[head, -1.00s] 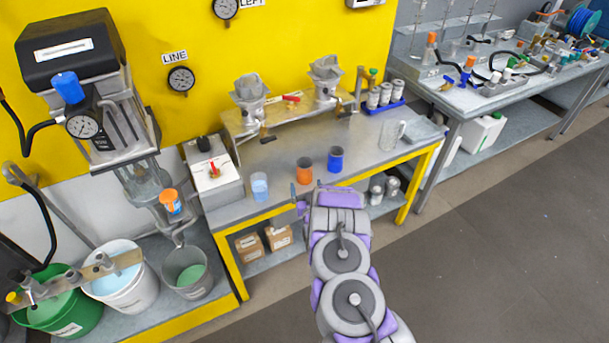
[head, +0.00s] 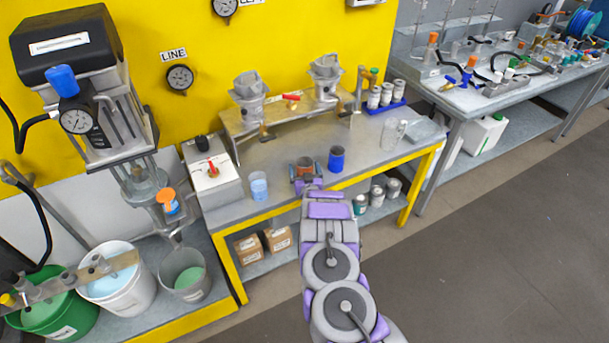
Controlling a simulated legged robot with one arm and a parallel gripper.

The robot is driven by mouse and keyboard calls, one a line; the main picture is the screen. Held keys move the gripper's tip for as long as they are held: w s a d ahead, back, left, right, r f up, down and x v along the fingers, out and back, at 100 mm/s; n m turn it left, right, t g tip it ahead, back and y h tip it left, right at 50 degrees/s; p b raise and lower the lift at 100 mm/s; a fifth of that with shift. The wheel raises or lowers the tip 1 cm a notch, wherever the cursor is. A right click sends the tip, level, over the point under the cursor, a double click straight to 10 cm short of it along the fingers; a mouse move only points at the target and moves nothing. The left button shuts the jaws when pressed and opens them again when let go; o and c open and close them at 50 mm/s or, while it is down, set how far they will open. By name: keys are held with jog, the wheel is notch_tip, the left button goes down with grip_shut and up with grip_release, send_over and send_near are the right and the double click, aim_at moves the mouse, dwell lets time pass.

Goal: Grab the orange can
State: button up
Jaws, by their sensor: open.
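The orange can (head: 304,164) stands upright on the grey workbench (head: 275,190), near its front edge. My gripper (head: 304,182) is at the near side of the can, lined up with it, with its jaws open. The gripper hides the lower part of the can, and I cannot tell whether the fingers touch it. A blue can (head: 336,160) stands close by on the right.
A clear beaker of blue liquid (head: 259,186) stands left of the gripper. A white box (head: 212,174) is further left. A glass jug (head: 389,135) stands to the right.

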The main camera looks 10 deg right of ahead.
jog(key=shift+w, duration=0.4)
jog(key=c, duration=1)
